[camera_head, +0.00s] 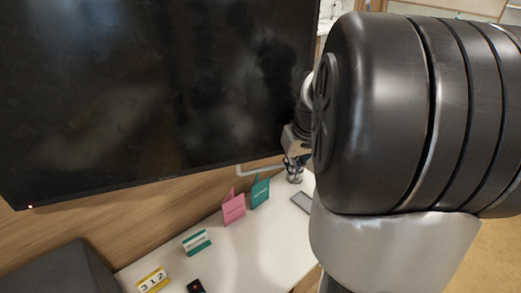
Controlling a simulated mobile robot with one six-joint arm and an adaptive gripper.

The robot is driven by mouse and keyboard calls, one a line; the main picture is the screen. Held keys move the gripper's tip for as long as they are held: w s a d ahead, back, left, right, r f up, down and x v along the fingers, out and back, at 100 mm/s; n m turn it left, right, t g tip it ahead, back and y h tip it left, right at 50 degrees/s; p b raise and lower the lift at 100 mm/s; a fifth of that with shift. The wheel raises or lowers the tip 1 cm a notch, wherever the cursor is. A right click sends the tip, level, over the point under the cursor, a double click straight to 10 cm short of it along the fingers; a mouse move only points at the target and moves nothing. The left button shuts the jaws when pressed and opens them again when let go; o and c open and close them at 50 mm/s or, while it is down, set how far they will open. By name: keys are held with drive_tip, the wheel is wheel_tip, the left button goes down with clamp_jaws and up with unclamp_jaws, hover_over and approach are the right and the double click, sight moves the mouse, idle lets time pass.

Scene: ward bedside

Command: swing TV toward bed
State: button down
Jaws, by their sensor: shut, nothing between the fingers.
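The TV (160,85) is a large dark flat screen filling the left and middle of the view. Its lower edge slopes up to the right, and a small red light shows at its lower left corner. My gripper (296,164) is small in the view, just beside the TV's lower right edge. It is shut and empty. I cannot tell whether it touches the TV. My own arm hides much of the right side. The bed cannot be made out, and the TV's mount is hidden behind the screen.
Below the TV is a white tabletop (255,240) with a pink card (233,209), a teal card (260,192), a green-and-white block (196,242), a yellow "312" sign (153,281) and a dark device (196,287). A dark grey object (62,273) is lower left.

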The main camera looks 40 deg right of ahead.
drive_tip(key=w+d+n+y+p, duration=0.1)
drive_tip(key=w+d+n+p, duration=0.3)
drive_tip(key=w, duration=0.8)
drive_tip(key=shift+d+r+n, duration=0.2)
drive_tip(key=shift+d+n, duration=0.3)
drive_tip(key=shift+d, duration=0.15)
drive_tip(key=shift+w, duration=0.1)
drive_tip(key=shift+a+r, duration=0.1)
